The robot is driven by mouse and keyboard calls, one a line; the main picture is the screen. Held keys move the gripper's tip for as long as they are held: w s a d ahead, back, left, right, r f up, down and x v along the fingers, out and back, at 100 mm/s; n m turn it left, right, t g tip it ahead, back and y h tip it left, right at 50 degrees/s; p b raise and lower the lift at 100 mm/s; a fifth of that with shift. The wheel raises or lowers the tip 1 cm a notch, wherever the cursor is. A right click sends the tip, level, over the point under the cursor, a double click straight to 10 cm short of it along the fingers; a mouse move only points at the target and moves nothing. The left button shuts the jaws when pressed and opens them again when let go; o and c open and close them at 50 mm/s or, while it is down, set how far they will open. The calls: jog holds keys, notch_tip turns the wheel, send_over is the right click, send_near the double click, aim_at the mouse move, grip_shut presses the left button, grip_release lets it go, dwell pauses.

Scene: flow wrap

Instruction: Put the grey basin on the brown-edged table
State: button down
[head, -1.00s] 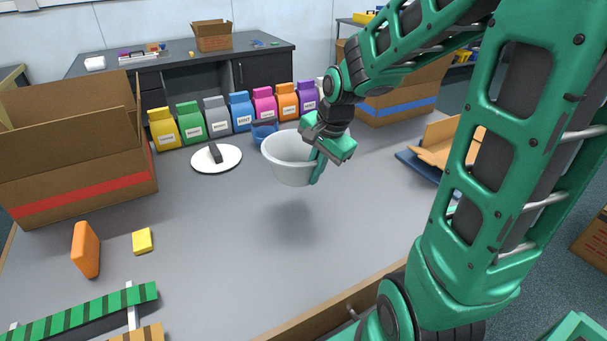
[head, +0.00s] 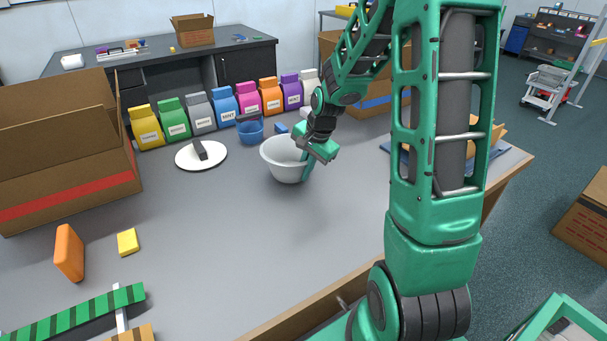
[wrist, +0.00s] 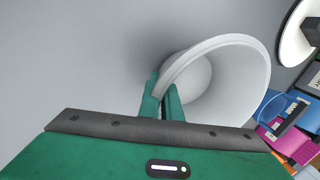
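The grey basin (head: 281,165), pale and round, is upright at or just above the top of the brown-edged table (head: 215,255); whether its base touches cannot be told for sure. My gripper (head: 306,166) is at the basin's right side, with its fingers shut on the rim. In the wrist view the two fingers of my gripper (wrist: 164,100) straddle the wall of the basin (wrist: 237,82), one inside and one outside. The basin looks empty, though part of its inside is hidden by the fingers.
A white disc with a dark block (head: 199,152) and a blue container (head: 250,131) are near the basin. Several coloured bags (head: 222,107) line the back. An open carton (head: 70,150) stands left. The table's front middle is clear.

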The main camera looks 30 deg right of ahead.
jog(key=shift+f, duration=0.5)
jog(key=c, duration=2)
grip_release()
jog(key=shift+r, duration=0.15)
jog(key=v, duration=1.2)
jog(key=s+n+g, duration=0.1)
jog(key=s+n, duration=0.1)
jog(key=s, duration=0.7)
jog(key=s+r+n+g, duration=0.1)
jog(key=s+n, duration=0.2)
jog(key=s, duration=0.6)
jog(key=s+n+g, duration=0.1)
jog(key=s+n, duration=0.2)
jog(key=s, duration=0.7)
jog(key=shift+s+r+h, duration=0.1)
jog(key=shift+r+h, duration=0.1)
jog(key=shift+h, duration=0.2)
